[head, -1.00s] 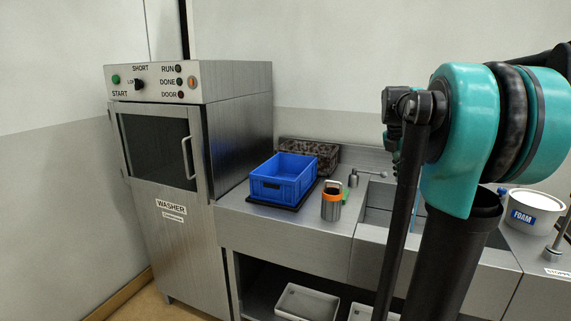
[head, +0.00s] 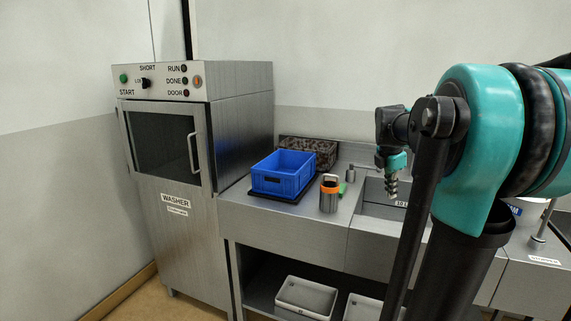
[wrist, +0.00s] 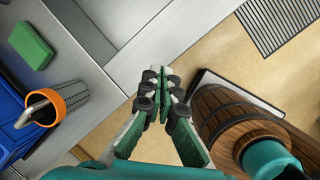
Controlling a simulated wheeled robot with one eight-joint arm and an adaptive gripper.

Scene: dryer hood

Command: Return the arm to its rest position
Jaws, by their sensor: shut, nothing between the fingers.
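My gripper (head: 391,188) hangs in front of the sink in the head view, with its fingers pointing down. It is partly framed by the black and teal links of my arm, which is bent at the right. In the wrist view my gripper (wrist: 162,78) has its fingertips together with nothing between them. It is over the counter's front edge and the tan floor, apart from everything around it.
A blue crate (head: 283,174) and an orange-rimmed metal cup (head: 329,194) stand on the counter (head: 290,228). The washer (head: 165,150) is shut at left. Grey bins (head: 304,298) sit below.

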